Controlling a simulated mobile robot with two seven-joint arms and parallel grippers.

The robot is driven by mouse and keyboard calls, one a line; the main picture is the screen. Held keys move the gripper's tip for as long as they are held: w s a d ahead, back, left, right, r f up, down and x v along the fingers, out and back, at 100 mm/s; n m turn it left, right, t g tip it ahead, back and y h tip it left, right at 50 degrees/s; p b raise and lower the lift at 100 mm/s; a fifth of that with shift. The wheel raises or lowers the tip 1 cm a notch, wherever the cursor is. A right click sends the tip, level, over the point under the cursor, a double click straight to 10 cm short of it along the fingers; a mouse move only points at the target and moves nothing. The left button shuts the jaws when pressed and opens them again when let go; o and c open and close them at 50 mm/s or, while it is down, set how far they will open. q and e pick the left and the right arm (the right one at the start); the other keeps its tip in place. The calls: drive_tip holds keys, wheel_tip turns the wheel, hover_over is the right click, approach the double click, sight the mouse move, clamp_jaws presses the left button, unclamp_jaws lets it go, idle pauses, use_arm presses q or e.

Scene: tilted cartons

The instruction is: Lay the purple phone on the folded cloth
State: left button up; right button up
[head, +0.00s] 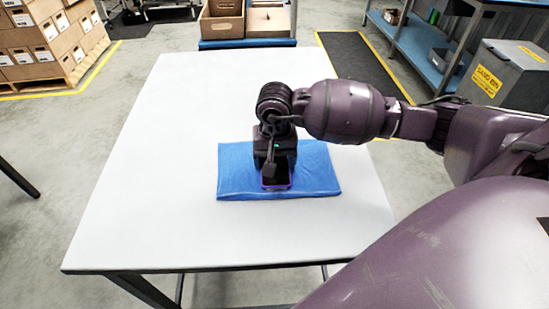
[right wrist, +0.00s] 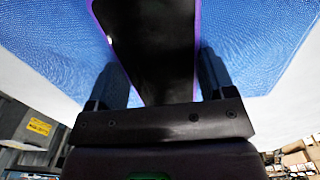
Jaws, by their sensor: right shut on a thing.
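The folded cloth (head: 315,172) is blue and lies flat near the middle of the white table. The purple phone (head: 277,186) has a dark face and a purple edge. It is over the cloth, mostly hidden under my right gripper (head: 273,166) in the head view. In the right wrist view the phone (right wrist: 150,45) runs between the two fingers of my right gripper (right wrist: 157,80), which is shut on it. The blue cloth (right wrist: 245,45) shows on both sides of it. I cannot tell whether the phone touches the cloth. My left gripper is out of view.
The white table (head: 150,150) is bare around the cloth. Stacked cartons on a pallet (head: 45,45) stand at the far left, and open cartons (head: 245,18) stand beyond the table. A grey sand bin (head: 505,75) and a blue shelf (head: 425,50) are at the right.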

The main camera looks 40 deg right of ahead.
drive_tip(key=shift+s+f+b, duration=0.2)
drive_tip(key=shift+f+b, duration=0.1)
drive_tip(key=shift+f, duration=0.45)
drive_tip(key=shift+c, duration=0.4)
drive_tip(key=o, duration=0.7)
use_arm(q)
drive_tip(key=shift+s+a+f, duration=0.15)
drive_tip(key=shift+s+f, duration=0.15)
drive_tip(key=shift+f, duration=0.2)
use_arm(e)
drive_tip(key=o, duration=0.4)
drive_tip(key=shift+a+f, duration=0.1)
drive_tip(key=shift+f, duration=0.1)
drive_tip(key=shift+r, duration=0.3)
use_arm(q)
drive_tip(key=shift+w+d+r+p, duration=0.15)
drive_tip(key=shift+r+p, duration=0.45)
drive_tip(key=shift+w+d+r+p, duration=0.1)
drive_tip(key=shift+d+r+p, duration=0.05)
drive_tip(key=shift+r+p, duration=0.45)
use_arm(e)
drive_tip(key=r, duration=1.3)
drive_tip(key=shift+w+r, duration=0.2)
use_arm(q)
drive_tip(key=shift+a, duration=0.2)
use_arm(e)
drive_tip(key=shift+s, duration=0.1)
